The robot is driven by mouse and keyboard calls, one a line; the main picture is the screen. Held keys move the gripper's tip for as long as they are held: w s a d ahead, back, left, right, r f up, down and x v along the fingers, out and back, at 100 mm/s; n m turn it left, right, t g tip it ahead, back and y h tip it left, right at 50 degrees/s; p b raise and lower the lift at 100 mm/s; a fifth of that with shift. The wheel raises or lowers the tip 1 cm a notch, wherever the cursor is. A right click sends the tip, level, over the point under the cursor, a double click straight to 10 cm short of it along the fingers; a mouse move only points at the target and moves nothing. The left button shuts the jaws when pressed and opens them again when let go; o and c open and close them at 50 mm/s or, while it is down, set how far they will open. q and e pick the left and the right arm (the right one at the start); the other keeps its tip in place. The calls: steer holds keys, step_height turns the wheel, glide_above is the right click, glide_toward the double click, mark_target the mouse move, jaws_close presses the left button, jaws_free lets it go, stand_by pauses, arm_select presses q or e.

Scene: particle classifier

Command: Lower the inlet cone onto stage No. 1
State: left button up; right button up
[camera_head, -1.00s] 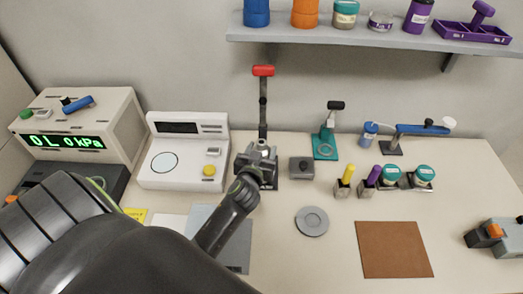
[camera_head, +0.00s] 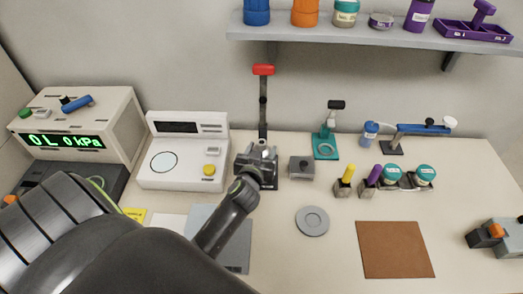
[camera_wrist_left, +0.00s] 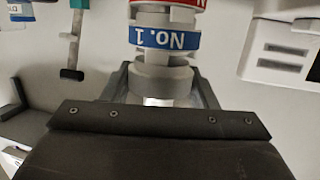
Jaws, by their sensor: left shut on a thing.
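My left gripper (camera_head: 256,164) is at the stand with the red-topped post (camera_head: 263,95). In the left wrist view the gripper (camera_wrist_left: 163,80) is shut on a grey round piece, the inlet cone (camera_wrist_left: 160,78). A red ring (camera_wrist_left: 182,17) follows beyond the blue one. In the head view my gripper and arm hide the stack. My right gripper is not in view.
A white instrument (camera_head: 185,150) stands left of the stand, and a small grey block (camera_head: 301,168) close to its right. A grey round dish (camera_head: 312,221) and a brown mat (camera_head: 394,249) lie in front. A shelf (camera_head: 370,37) hangs above at the back.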

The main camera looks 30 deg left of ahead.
arm_select(q)
steer(key=shift+f+b, duration=0.3)
steer(key=shift+b, duration=0.05)
steer(key=o, duration=1.2)
steer(key=shift+s, duration=0.1)
